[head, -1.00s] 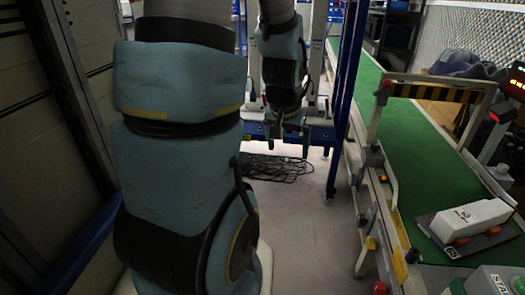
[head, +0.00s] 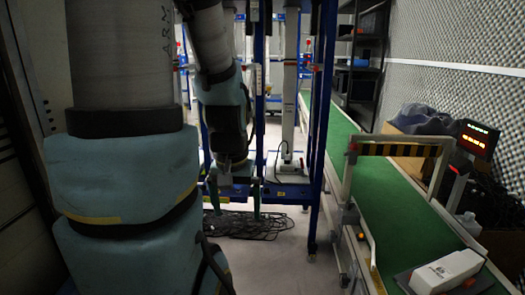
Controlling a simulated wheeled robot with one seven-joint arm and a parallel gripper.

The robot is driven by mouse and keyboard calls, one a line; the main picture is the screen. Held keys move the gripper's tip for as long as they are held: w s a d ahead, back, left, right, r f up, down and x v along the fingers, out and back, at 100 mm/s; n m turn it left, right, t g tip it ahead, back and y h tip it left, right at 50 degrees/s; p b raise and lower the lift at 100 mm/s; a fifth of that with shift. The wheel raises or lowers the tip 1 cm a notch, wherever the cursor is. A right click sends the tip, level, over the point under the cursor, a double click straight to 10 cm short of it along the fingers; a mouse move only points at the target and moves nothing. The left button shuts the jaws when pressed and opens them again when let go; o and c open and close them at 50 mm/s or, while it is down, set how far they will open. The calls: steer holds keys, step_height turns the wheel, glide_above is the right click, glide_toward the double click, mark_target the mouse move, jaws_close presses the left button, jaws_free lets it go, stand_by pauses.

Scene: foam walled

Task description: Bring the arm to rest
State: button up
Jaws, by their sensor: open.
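My arm, in teal padded covers, fills the left side of the head view, with its forearm hanging down at the middle left. My gripper (head: 236,207) hangs at the end of the forearm, its two fingers spread apart and pointing down. Nothing shows between the fingers. It hangs in front of the blue frame and, in the picture, over a heap of dark cables on the floor (head: 245,224); its exact height is hard to tell.
A green conveyor belt (head: 395,205) runs along the right, with a striped gate (head: 398,150) over it and a white device (head: 446,270) at its near end. A blue frame (head: 290,192) stands behind the gripper. A dark wall is close at left. Some floor (head: 285,260) is clear.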

step_height(320, 180, up, 16)
steer(key=p, duration=1.4)
steer(key=shift+r, duration=0.15)
steer(key=shift+c, duration=0.4)
